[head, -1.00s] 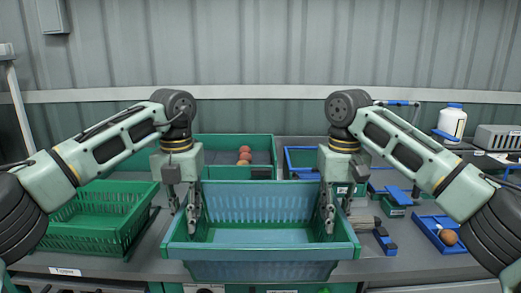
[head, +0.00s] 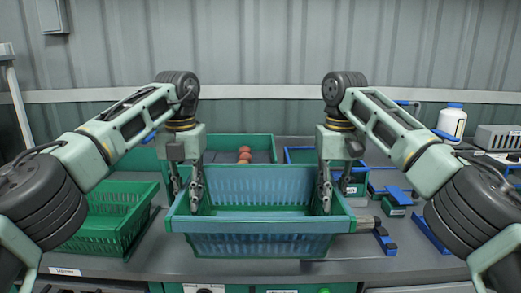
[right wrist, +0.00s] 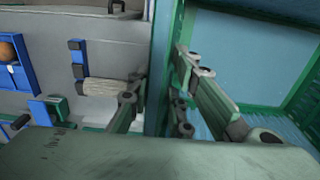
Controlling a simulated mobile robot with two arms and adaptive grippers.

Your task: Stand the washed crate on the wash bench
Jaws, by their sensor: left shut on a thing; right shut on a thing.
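The washed crate (head: 262,246) is a slatted green and blue crate, upright and empty as far as I see. It is over the front middle part of the grey wash bench (head: 140,262). My left gripper (head: 186,192) is shut on its left end wall, and my right gripper (head: 325,194) is shut on its right end wall. In the right wrist view, the crate's wall (right wrist: 160,70) runs between the two fingers of my right gripper (right wrist: 158,100). I cannot tell whether the crate's underside touches the bench.
A green slatted crate (head: 105,232) stands to the left. Behind is a green crate (head: 262,142) holding round reddish fruit (head: 245,154). A blue crate (head: 300,154) stands back right. A brush (head: 368,224) lies close to the held crate's right end. A white bottle (head: 452,121) stands further right.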

